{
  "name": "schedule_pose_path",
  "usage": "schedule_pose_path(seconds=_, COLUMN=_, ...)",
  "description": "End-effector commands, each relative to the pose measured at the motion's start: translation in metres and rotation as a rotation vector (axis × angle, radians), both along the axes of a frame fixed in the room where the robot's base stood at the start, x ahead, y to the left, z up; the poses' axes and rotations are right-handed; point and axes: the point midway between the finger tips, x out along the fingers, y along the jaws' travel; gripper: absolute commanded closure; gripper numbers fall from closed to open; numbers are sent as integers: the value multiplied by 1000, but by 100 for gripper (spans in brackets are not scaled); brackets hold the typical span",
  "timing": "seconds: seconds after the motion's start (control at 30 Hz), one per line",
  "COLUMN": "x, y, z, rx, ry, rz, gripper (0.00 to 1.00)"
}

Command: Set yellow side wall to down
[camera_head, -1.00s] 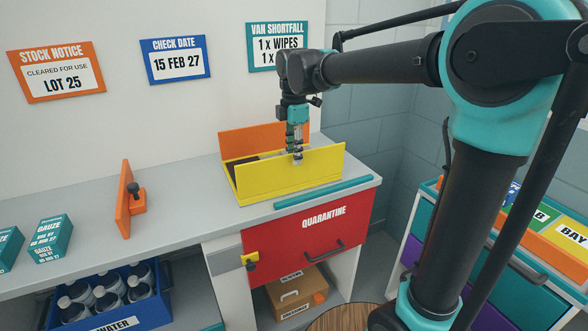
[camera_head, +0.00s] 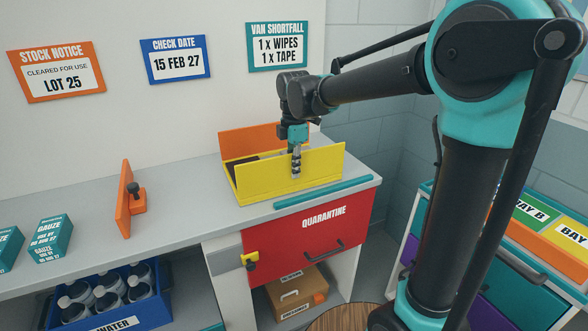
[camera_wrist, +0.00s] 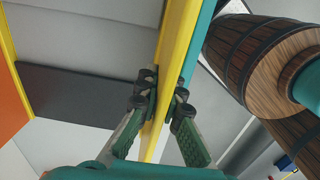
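The yellow side wall (camera_head: 318,168) stands upright along the front of the yellow tray on the counter. In the wrist view it is a yellow strip (camera_wrist: 172,45) running up the middle. My gripper (camera_head: 296,172) points down over this wall near its middle. In the wrist view my gripper (camera_wrist: 162,92) has one finger on each side of the wall, with the fingertips closed against it. The lower part of the wall's inner face is hidden in the head view.
An orange wall (camera_head: 250,140) stands at the tray's back. A dark flat piece (camera_wrist: 70,95) lies inside. A teal strip (camera_head: 320,192) lies along the counter in front. A red quarantine drawer (camera_head: 290,240) is below. An orange bracket (camera_head: 125,200) stands to the left.

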Motion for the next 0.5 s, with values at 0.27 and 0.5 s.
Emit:
schedule_pose_path(seconds=0.27, x=0, y=0, z=0, rx=0, ry=0, rz=0, gripper=100)
schedule_pose_path(seconds=0.5, x=2, y=1, z=0, rx=-12, ry=23, rz=0, gripper=100)
